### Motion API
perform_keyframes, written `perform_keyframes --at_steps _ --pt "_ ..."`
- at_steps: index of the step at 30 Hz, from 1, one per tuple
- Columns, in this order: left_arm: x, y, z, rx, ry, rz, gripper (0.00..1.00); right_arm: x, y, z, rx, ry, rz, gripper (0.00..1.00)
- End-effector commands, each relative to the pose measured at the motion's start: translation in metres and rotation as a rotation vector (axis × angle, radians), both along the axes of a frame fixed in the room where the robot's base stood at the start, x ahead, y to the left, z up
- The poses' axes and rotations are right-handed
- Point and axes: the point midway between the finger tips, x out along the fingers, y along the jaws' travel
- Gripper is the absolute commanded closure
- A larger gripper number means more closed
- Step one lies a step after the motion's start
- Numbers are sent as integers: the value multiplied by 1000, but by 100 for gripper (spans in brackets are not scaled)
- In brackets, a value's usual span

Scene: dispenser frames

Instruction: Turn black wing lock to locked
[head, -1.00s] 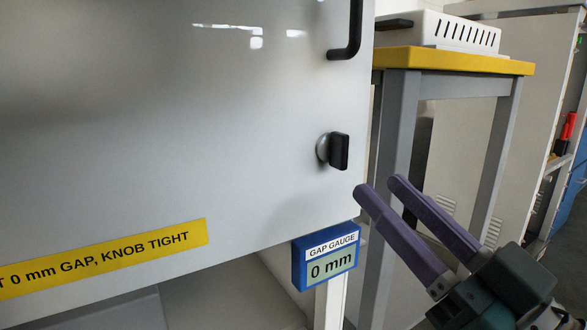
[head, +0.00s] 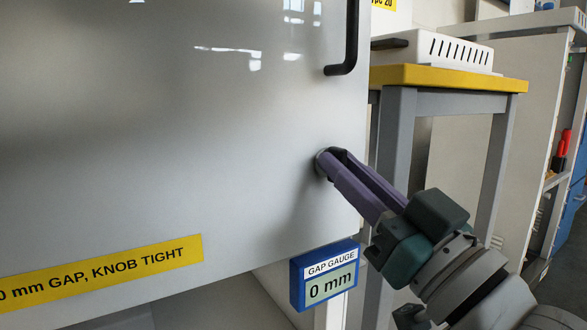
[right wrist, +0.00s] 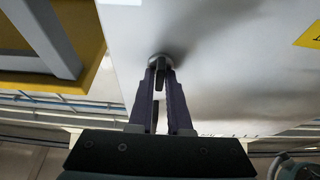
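The black wing lock (head: 340,154) is a small black wing on a round silver base, on the lower right of the large grey panel (head: 200,130). My right gripper (head: 332,163) has its purple fingers on either side of the wing and hides most of it in the head view. In the right wrist view the wing (right wrist: 161,78) shows between the two fingertips (right wrist: 161,74), with little or no gap; the gripper looks shut on it. My left gripper is not in view.
A blue gap gauge (head: 325,275) reading 0 mm sits just below the panel edge. A black handle (head: 343,66) is above the lock. A yellow-topped table (head: 450,77) with a white box (head: 440,52) stands right.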

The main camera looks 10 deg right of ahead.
Motion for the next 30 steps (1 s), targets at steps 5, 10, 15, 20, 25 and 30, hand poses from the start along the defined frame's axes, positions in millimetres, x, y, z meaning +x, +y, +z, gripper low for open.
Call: perform_keyframes --at_steps 5,10,15,20,25,30 --pt "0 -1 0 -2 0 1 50 0 0 0 0 0 0 100" --pt "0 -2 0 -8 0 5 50 0 0 0 0 0 0 100" --pt "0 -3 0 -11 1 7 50 0 0 0 0 0 0 100" --pt "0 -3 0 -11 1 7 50 0 0 0 -6 -2 0 100" --pt "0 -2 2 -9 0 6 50 0 0 1 -46 -17 0 100" --pt "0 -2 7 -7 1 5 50 0 -1 1 -134 -48 -1 100"
